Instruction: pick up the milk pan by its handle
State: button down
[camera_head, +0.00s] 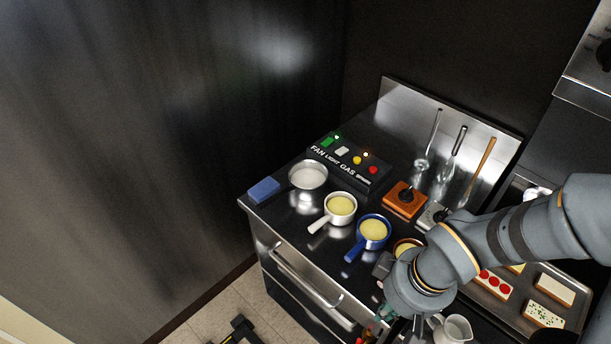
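Several small pans stand in a slanting row on the steel counter. A steel pan (308,177) with whitish contents is farthest left. Next to it is a white pan (340,208) with yellow contents and a white handle pointing front left. Then comes a blue pan (373,232) with yellow contents and a blue handle pointing the same way. A brown-rimmed pan (405,247) is partly hidden by my arm. I cannot tell for certain which one is the milk pan. My gripper is at the lower edge, mostly hidden below my wrist; its fingers are not clear.
A control box (350,160) with coloured buttons stands behind the pans. A blue sponge (264,190) lies at the left corner. Utensils lean on the backsplash. A tray (565,318) of topped slices and a white jug (455,330) are at the right. A drawer handle (305,277) juts from the front.

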jog(key=c, duration=2.2)
grip_release()
jog(key=o, duration=0.7)
jog(key=shift+o, duration=0.3)
